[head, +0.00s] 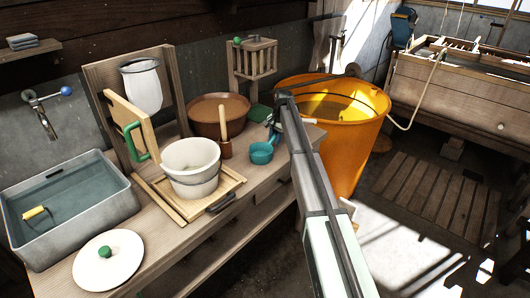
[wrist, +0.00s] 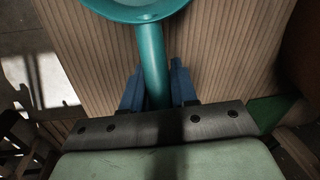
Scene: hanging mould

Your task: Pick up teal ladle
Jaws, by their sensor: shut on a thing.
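The teal ladle (head: 262,154) is on the right part of the wooden bench, beside the brown bowl, its cup facing up. In the wrist view the ladle (wrist: 152,55) shows its handle running down between the blue fingers of my gripper (wrist: 158,88), with the cup at the top edge. My gripper (head: 275,128) is shut on the handle. The far end of the handle is hidden by the gripper's body. I cannot tell whether the cup touches the bench.
A large orange tub (head: 352,160) stands close on the right. A green block (head: 259,113) lies behind the ladle.

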